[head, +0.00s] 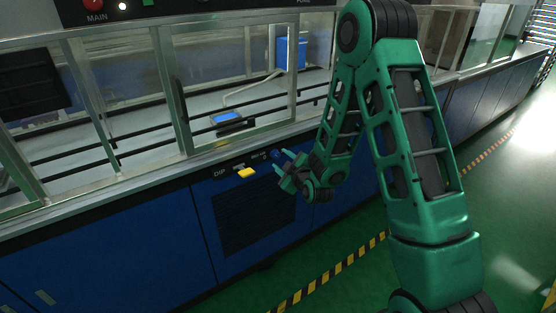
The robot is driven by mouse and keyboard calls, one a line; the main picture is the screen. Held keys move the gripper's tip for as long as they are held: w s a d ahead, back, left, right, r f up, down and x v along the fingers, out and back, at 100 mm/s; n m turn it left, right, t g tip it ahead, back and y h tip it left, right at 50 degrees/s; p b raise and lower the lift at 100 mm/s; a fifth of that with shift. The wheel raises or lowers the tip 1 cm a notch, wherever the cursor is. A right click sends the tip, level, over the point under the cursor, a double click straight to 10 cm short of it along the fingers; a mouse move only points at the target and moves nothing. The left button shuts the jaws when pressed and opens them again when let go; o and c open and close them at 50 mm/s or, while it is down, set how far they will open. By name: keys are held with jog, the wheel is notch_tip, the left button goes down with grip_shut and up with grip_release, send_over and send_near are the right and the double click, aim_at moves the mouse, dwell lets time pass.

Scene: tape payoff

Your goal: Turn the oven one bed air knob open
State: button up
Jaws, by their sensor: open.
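I cannot make out a knob labelled oven one bed air. On the front of the blue cabinet below the glazed line there is a small blue knob-like part (276,154), with a yellow handle (247,172) to its left. The label DIP stands left of the yellow handle; the label near the blue part is too small to read surely. My gripper (281,161) is open, with its fingers close to the blue part. I cannot tell whether they touch it. My green arm comes down from the upper right and hides part of the cabinet front.
A glazed metal frame (180,95) runs along the line above the cabinets. Behind it are a blue box (291,52) and a small blue-screened device (226,118). The green floor (505,180) is clear at right.

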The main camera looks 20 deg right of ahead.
aim_at(277, 157)
jog(key=shift+x, duration=1.8)
jog(key=c, duration=1)
